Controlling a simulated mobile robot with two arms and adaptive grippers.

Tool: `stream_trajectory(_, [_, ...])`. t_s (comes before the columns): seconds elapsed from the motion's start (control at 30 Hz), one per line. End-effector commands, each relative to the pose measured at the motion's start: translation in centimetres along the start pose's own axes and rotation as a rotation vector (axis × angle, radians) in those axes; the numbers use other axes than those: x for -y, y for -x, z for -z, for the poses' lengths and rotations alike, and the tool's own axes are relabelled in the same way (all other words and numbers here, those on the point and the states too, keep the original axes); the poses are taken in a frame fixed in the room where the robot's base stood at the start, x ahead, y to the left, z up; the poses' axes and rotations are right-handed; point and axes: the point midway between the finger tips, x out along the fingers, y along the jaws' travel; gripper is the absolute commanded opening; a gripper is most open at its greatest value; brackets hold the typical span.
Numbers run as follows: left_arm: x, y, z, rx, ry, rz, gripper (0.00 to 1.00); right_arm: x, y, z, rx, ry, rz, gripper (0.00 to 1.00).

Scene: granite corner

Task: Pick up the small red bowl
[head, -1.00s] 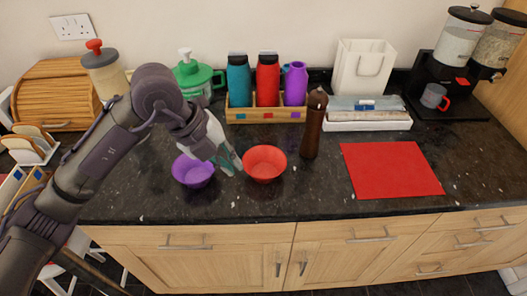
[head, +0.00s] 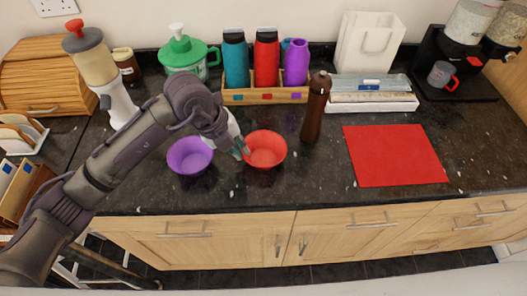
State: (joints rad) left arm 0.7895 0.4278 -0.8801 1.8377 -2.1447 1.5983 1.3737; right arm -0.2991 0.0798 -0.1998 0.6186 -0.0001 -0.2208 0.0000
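The small red bowl (head: 265,151) stands upright on the dark granite counter, right of the purple bowl (head: 190,156). My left gripper (head: 241,150) comes in from the left and points down at the red bowl's left rim. Its fingertips are at or very close to that rim; I cannot tell whether they touch it or how far apart they are. The arm's wrist hides much of the gripper from above. My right gripper is not in view.
A red mat (head: 395,156) lies flat to the right. A brown pepper mill (head: 315,108) stands behind and right of the red bowl. A wooden rack (head: 270,97) with bottles stands at the back. The counter in front of the bowls is clear.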

Motion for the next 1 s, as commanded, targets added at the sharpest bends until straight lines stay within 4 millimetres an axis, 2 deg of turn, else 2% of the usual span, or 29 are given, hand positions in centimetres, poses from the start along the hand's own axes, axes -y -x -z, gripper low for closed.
stream_trajectory(0.1, [0.1,-1.6,0.3,-0.007,0.003,-0.004,0.11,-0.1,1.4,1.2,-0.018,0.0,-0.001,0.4])
stream_trajectory(0.2, [0.1,-3.2,0.2,-0.005,0.003,-0.003,0.11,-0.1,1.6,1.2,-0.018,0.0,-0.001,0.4])
stream_trajectory(0.33, [0.0,-4.3,0.2,-0.003,0.001,-0.003,0.11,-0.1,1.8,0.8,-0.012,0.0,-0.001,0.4])
stream_trajectory(0.57, [0.0,-4.5,0.2,-0.002,0.0,-0.002,0.11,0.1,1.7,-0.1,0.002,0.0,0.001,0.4])
stream_trajectory(0.63, [0.0,-4.5,0.2,-0.002,0.0,-0.002,0.0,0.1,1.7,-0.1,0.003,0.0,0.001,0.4])
stream_trajectory(1.0, [0.0,-4.4,0.2,-0.001,0.0,0.0,0.0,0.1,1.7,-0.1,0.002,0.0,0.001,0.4])
